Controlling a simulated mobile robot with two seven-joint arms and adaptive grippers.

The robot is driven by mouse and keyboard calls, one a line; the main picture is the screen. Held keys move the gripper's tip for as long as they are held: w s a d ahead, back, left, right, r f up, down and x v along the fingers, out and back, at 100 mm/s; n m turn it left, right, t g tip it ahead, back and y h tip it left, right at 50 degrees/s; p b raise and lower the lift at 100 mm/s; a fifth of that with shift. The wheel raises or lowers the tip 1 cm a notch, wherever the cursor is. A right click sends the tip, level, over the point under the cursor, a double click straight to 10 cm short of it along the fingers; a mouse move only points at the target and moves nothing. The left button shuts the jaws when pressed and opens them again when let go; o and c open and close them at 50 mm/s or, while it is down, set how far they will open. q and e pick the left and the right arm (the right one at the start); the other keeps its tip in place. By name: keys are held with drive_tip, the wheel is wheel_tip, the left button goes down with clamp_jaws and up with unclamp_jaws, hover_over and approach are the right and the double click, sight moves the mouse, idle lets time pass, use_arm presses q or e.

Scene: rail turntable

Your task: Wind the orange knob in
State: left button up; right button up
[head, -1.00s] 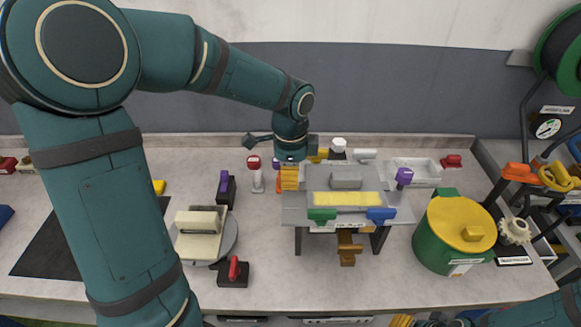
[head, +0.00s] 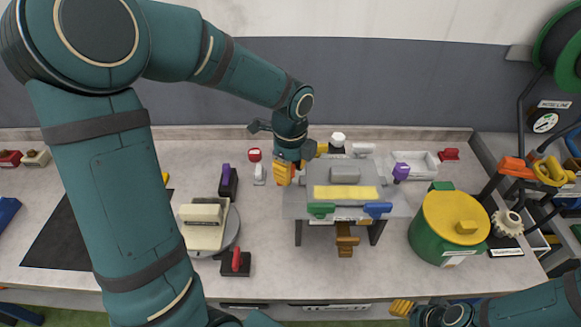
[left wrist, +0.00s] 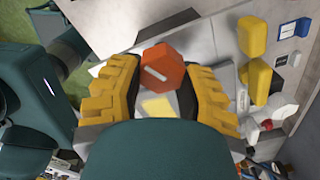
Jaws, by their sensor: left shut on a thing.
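The orange knob (left wrist: 163,73) is six-sided with a white line across its face. In the left wrist view it sits between the yellow fingers of my left gripper (left wrist: 165,92), which is shut on it. In the head view my left gripper (head: 285,173) points down at the left side of a grey bench device (head: 297,205) with a yellow strip on top. The gripper and wrist mostly hide the knob there. My right gripper (head: 402,308) shows only in part at the bottom edge, away from the device; its opening is unclear.
Left of the device stand a purple-handled block (head: 227,182), a red-topped post (head: 255,155) and a red-handled block (head: 236,263). A green drum with a yellow lid (head: 450,228) stands right. The front middle of the bench is mostly clear.

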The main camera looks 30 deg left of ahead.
use_arm(q)
drive_tip(key=shift+s+f, duration=0.1)
drive_tip(key=o, duration=1.2)
drive_tip(key=shift+r, duration=0.5)
wheel_tip(320, 180, up, 11)
drive_tip(key=shift+r, duration=0.1)
